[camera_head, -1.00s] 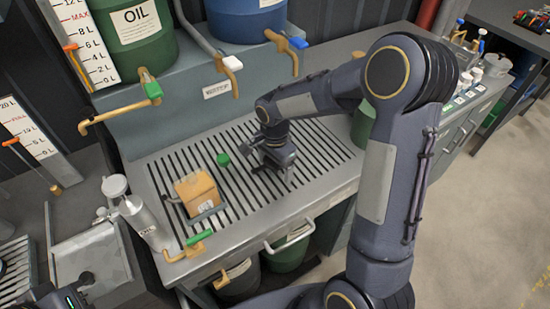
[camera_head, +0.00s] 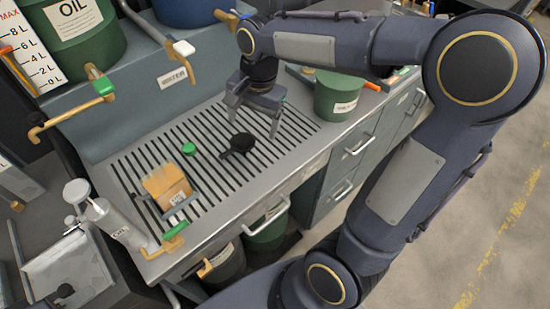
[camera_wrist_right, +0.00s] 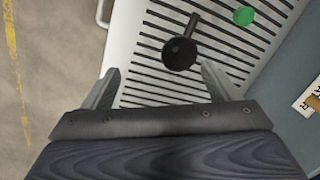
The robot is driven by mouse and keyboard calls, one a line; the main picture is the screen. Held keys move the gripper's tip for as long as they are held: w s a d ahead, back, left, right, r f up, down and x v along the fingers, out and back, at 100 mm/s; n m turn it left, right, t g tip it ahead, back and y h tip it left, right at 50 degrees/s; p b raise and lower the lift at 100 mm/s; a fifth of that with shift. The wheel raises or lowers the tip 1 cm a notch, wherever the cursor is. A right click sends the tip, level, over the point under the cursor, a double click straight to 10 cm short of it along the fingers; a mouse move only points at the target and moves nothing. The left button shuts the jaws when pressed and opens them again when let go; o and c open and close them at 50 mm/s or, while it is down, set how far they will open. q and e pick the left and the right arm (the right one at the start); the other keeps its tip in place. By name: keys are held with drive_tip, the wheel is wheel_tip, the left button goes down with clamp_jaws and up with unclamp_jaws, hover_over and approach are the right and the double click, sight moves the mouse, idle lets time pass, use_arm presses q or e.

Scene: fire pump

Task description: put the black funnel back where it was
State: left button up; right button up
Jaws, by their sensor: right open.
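The black funnel (camera_head: 240,143) rests on the slotted metal grate of the bench, to the right of a green cap (camera_head: 188,149). In the right wrist view the funnel (camera_wrist_right: 180,52) shows a round dark body with a narrow stem pointing up and away. My right gripper (camera_head: 254,118) is open and empty just behind the funnel. In the right wrist view its two fingers (camera_wrist_right: 160,70) are spread wide, and the funnel is beyond their tips, apart from them. My left gripper is out of view.
A green container (camera_head: 338,95) stands to the right of my gripper. Drums with taps are on the raised shelf behind. The grate around the funnel is mostly clear.

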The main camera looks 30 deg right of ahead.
drive_tip(key=s+a+n+t+y, duration=0.1)
drive_tip(key=s+n, duration=0.3)
drive_tip(key=s, duration=0.4)
drive_tip(key=s+a+f+n+t+y, duration=0.1)
drive_tip(key=s+n+t, duration=0.2)
drive_tip(key=s, duration=0.6)
drive_tip(key=n, duration=0.2)
drive_tip(key=shift+a+n+t+y, duration=0.25)
drive_tip(key=shift+n+t+y, duration=0.05)
